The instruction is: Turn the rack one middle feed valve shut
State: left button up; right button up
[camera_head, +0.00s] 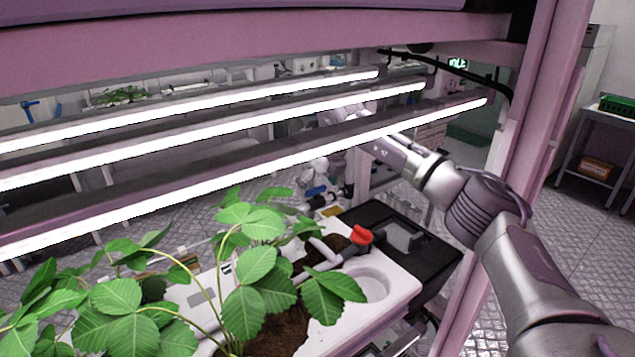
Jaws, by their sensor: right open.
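My right arm comes in from the right and reaches past the rack post. My right gripper (340,112) is open, up among the light bars and well above and beyond the red handle. The light bars hide part of it. My left gripper is not in view.
Several lit light bars (260,165) cross above the plants. Strawberry leaves (255,265) crowd the trough on the left. A pink rack post (505,185) stands right of the valve. A black box (375,217) lies behind the trough. A grey table (600,130) stands far right.

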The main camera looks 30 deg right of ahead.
jog(key=c, duration=1.1)
jog(key=shift+c, duration=0.2)
jog(key=shift+a+m, duration=0.1)
jog(key=shift+m, duration=0.3)
jog(key=m+h+b, duration=0.1)
jog(key=m+h, duration=0.1)
jog(key=m, duration=0.3)
jog(key=shift+a, duration=0.15)
jog(key=m+h, duration=0.1)
jog(key=m, duration=0.1)
jog(key=m+g, duration=0.1)
jog(key=m, duration=0.1)
jog(key=shift+w+a+h+b, duration=0.1)
jog(key=shift+a+h+b, duration=0.05)
jog(key=shift+h+b, duration=0.25)
jog(key=m+g, duration=0.1)
jog(key=m, duration=0.3)
jog(key=shift+w+h, duration=0.1)
jog(key=shift+h, duration=0.3)
jog(key=shift+w+a+m+g+h+p, duration=0.15)
jog(key=shift+m+g+p, duration=0.3)
jog(key=shift+m, duration=0.55)
jog(key=shift+s+d+m+g+h+p, duration=0.15)
jog(key=shift+m+g+p, duration=0.3)
jog(key=shift+m, duration=0.55)
jog(key=shift+w, duration=0.1)
